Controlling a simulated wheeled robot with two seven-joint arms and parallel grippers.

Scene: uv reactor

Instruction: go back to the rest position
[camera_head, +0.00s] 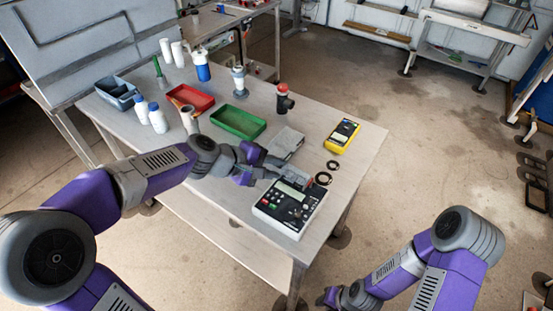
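My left arm reaches in from the left over the table (340,190). My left gripper (275,170) is just behind the white and dark control box (289,205), near its back edge. I cannot tell whether it touches the box or holds anything, as its fingertips are small and overlap the box and nearby parts. My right arm is at the lower right, off the table. My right gripper (326,299) points left above the floor at the bottom edge, and its finger opening is not clear.
Close to the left gripper are a grey flat piece (286,142), black rings (323,178) and a yellow multimeter (342,135). Green (238,122) and red (190,98) trays, white bottles (157,118) and a dark red-topped fitting (284,100) stand farther back.

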